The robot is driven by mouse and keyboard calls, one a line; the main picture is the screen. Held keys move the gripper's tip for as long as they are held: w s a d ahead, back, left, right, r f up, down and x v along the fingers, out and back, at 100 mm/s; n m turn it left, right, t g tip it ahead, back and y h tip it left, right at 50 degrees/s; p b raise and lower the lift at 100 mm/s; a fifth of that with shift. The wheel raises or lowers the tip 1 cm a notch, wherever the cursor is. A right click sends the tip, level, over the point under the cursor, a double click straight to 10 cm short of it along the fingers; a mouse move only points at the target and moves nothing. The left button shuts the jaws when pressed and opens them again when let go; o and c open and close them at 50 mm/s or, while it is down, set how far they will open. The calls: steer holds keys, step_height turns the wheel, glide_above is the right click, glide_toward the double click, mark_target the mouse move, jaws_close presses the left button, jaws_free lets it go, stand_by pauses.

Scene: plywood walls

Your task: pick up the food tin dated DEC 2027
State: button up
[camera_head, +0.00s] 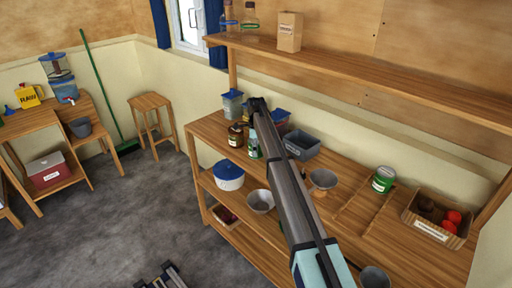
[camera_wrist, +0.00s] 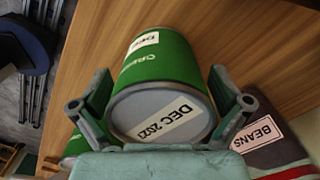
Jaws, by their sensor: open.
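In the wrist view a green tin (camera_wrist: 162,62) with a grey lid faces me. The lid label (camera_wrist: 165,118) reads DEC 2027, though its last digit is slightly unclear. My gripper (camera_wrist: 161,104) is open, with one finger on each side of the tin; I cannot tell whether they touch it. Part of a second green tin (camera_wrist: 76,147) shows at the lower left. In the head view my gripper (camera_head: 258,104) is over the back left of the workbench. A green-and-white tin (camera_head: 253,147) stands beside my arm, and another green tin (camera_head: 383,179) stands farther right.
A grey-and-red container labelled BEANS (camera_wrist: 268,138) lies close to the right finger.

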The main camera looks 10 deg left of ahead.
steer(key=c, duration=1.3)
steer(key=shift+s, duration=0.1)
steer(key=shift+c, duration=0.9)
